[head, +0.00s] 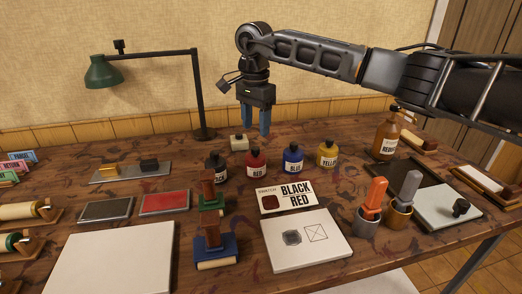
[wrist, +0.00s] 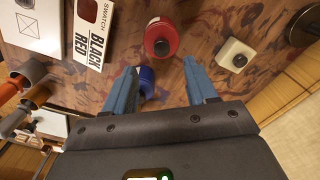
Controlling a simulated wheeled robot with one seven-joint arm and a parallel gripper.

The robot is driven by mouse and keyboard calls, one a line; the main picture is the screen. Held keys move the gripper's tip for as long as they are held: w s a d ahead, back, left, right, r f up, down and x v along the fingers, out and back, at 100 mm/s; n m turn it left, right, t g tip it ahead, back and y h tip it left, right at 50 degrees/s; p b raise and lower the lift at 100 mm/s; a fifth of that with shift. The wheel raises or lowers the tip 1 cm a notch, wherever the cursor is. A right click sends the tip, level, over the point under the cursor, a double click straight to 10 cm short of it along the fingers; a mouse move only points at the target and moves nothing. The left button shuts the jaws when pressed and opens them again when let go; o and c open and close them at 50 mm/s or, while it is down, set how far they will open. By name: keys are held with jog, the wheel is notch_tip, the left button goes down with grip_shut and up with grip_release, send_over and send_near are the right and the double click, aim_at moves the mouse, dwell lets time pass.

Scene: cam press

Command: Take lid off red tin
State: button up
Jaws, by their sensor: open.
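A flat red rectangular tin (head: 163,203) with a pale metal rim lies on the table left of centre in the head view; I cannot tell whether its red top is a lid. A round red jar (head: 256,165) labelled RED, with a dark cap, stands in a row of ink jars; it also shows in the wrist view (wrist: 160,33). My gripper (head: 255,132) is open and empty, pointing down above and behind the jar row. In the wrist view its fingers (wrist: 160,88) are apart, with the red jar beyond them.
Black (head: 216,168), blue (head: 292,160) and yellow (head: 327,154) jars flank the red jar. A dark pad (head: 106,210) lies left of the red tin, and stamps (head: 213,245) stand to its right. A green lamp (head: 103,73) and a cream block (head: 239,143) are behind.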

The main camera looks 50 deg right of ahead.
aim_at(255, 148)
jog(key=shift+w+f+p, duration=0.1)
jog(key=shift+f+p, duration=0.8)
jog(key=shift+f, duration=2.55)
grip_shut()
